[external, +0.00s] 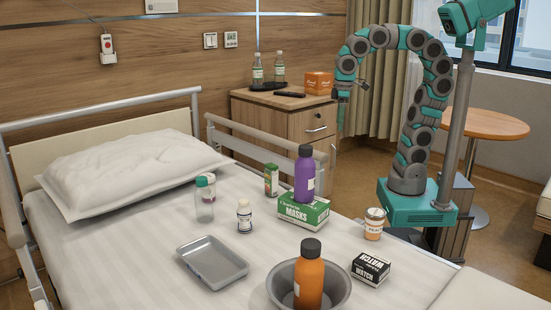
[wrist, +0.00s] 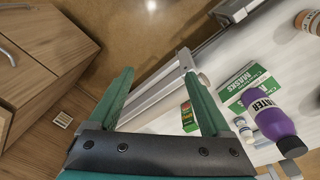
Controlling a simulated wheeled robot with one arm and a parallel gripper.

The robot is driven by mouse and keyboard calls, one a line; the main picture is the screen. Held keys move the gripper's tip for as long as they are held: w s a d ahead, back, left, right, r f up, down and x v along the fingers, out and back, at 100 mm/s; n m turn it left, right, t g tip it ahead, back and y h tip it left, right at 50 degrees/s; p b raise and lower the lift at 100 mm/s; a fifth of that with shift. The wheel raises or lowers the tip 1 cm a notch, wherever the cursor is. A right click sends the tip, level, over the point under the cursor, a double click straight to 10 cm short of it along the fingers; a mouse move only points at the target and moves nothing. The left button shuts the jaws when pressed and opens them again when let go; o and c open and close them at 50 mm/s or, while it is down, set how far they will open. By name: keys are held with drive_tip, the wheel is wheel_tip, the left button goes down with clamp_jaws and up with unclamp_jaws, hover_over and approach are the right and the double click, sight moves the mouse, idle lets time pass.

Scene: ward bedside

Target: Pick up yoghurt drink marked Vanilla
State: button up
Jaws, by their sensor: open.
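No label reading Vanilla can be made out in either view. A small white bottle (external: 244,216) stands on the bed left of the masks box; its print is too small to read. A small white bottle also shows in the wrist view (wrist: 242,130), beside the purple bottle. Another small pale item (external: 211,181) is partly hidden behind a clear bottle with a teal cap (external: 205,203). My gripper (external: 343,92) is raised by the bedside cabinet, away from the bed items. In the wrist view my gripper (wrist: 155,65) is open with nothing between its fingers.
A purple bottle (external: 304,174) stands on the green masks box (external: 303,213), near a small green carton (external: 271,180). A grey tray (external: 213,262), a bowl (external: 340,293) holding an orange bottle (external: 309,276), a jar (external: 374,224) and a watch box (external: 371,267) are nearby. A bed rail (external: 255,147) lies between.

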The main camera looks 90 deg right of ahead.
drive_tip(key=w+a+t, duration=0.1)
drive_tip(key=w+a, duration=0.2)
drive_tip(key=w, duration=0.3)
drive_tip(key=w+a+t, duration=0.1)
drive_tip(key=w+a, duration=0.2)
drive_tip(key=w, duration=0.4)
drive_tip(key=n+t+y+b, duration=0.2)
drive_tip(key=n+t+b, duration=0.1)
drive_tip(key=t, duration=0.1)
hover_over(239, 209)
drive_tip(key=s+d, duration=0.1)
drive_tip(key=s, duration=0.2)
wheel_tip(239, 209, down, 4)
drive_tip(key=f, duration=0.7)
drive_tip(key=f+p, duration=0.1)
drive_tip(key=f, duration=0.2)
drive_tip(key=shift+w+d+f, duration=0.15)
drive_tip(key=shift+w+f, duration=0.1)
drive_tip(key=shift+f, duration=0.15)
drive_tip(key=shift+p+x, duration=0.4)
drive_tip(key=shift+x, duration=2.1)
clamp_jaws()
